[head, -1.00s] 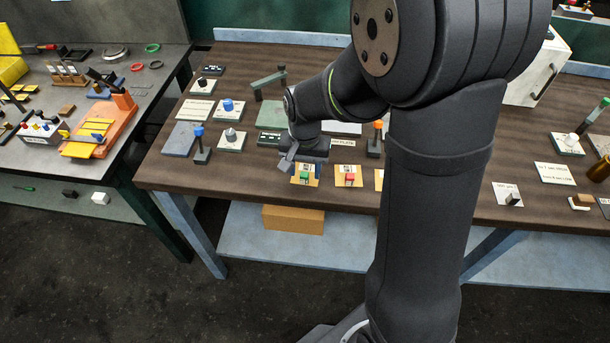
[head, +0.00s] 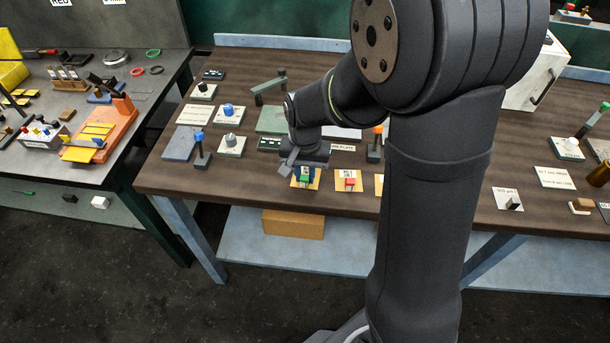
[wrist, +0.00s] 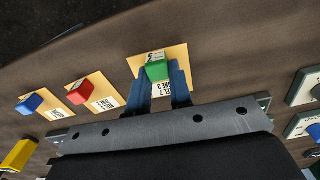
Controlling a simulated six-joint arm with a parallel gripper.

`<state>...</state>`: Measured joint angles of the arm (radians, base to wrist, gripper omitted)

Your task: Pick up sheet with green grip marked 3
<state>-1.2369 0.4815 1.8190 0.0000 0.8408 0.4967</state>
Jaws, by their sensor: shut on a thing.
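The sheet with the green grip is a tan square (wrist: 177,54) lying at the table's front edge. Its green grip (wrist: 157,69) stands between the two blue fingers of my gripper (wrist: 160,78) in the wrist view. My gripper is shut on the green grip. A white label on the sheet is partly covered by the fingers, and I cannot read a clear 3 on the grip. In the head view the green grip (head: 304,173) shows just under my gripper, with the tan sheet around it. I cannot tell any gap between sheet and table.
Beside it lie similar tan sheets with a red grip (wrist: 79,93) and a blue grip (wrist: 31,103). A yellow block (wrist: 19,154) is farther along. A post with an orange top (head: 377,130) and a post with a blue top (head: 199,136) stand nearby on the table (head: 240,185).

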